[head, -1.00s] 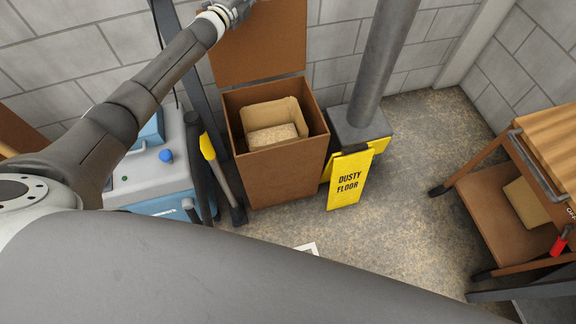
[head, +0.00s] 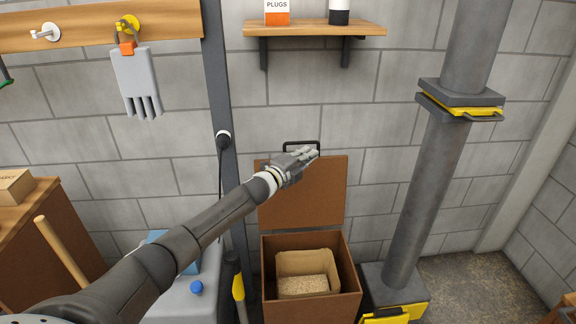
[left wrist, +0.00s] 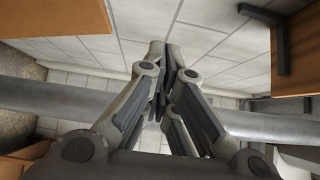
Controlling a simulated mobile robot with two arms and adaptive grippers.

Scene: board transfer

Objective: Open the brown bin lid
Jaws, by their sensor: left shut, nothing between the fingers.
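The brown bin (head: 310,306) stands against the block wall. Its brown lid (head: 310,200) is raised upright behind the opening, with a dark handle (head: 300,144) at its top edge. My left gripper (head: 308,155) is shut and empty at the lid's upper edge, just below the handle, covering part of that edge. I cannot tell whether it touches the lid. In the left wrist view the closed fingers (left wrist: 163,70) fill the middle, and a brown panel that looks like the lid (left wrist: 60,15) shows at upper left. My right gripper is out of view.
An open carton (head: 305,262) with grainy tan contents sits in the bin. A grey duct (head: 435,190) rises to the right. A wooden shelf (head: 318,28) is above. A dark post (head: 217,90) and a blue-grey machine (head: 190,300) are to the left.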

